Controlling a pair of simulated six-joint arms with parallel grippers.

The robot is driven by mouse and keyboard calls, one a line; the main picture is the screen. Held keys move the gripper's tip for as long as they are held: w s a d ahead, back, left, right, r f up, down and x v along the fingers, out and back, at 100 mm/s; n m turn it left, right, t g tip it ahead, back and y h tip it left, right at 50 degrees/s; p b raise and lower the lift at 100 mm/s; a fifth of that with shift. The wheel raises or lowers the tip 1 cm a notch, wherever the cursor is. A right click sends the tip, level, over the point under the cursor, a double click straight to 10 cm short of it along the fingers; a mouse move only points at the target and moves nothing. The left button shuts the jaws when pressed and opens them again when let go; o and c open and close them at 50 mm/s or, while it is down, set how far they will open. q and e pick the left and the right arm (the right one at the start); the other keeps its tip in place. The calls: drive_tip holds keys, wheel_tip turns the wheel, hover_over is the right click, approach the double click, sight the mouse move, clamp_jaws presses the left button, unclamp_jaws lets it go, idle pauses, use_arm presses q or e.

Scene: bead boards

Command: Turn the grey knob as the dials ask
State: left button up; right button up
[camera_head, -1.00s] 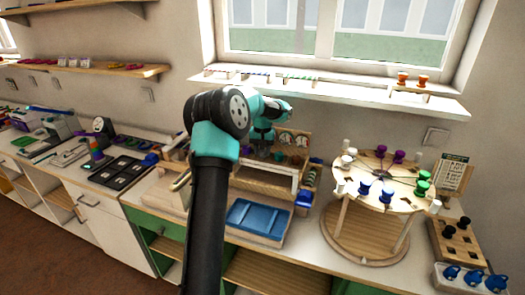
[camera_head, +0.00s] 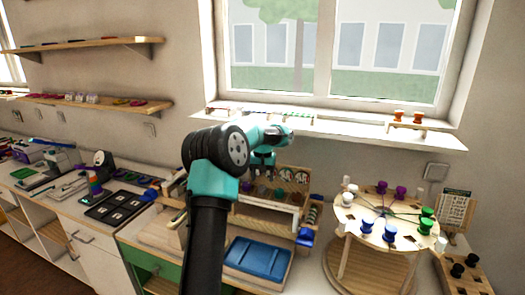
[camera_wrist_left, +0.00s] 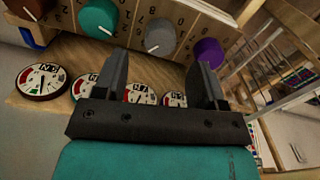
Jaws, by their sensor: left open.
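The grey knob (camera_wrist_left: 160,37) shows in the left wrist view with a pale pointer line on its face. It stands in a row on a wooden panel with a brown knob (camera_wrist_left: 28,8), a teal knob (camera_wrist_left: 98,18) and a purple knob (camera_wrist_left: 208,52). Several round dials with pointers, including this white-faced dial (camera_wrist_left: 40,80), lie along the row; my gripper partly covers some of them. My left gripper (camera_wrist_left: 160,62) is open, its fingers either side of the grey knob in the picture; contact cannot be told. In the head view my left wrist (camera_head: 262,158) is before the dial board (camera_head: 291,174).
A blue tray (camera_head: 258,256) lies in front of the dial board. A round wooden stand (camera_head: 385,213) with coloured spools is to the right. Black trays (camera_head: 118,207) lie to the left. A window sill (camera_head: 340,130) runs behind.

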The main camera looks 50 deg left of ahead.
sight(263, 187)
use_arm(q)
wheel_tip(263, 187, up, 12)
drive_tip(key=shift+r, duration=0.2)
idle(0.5)
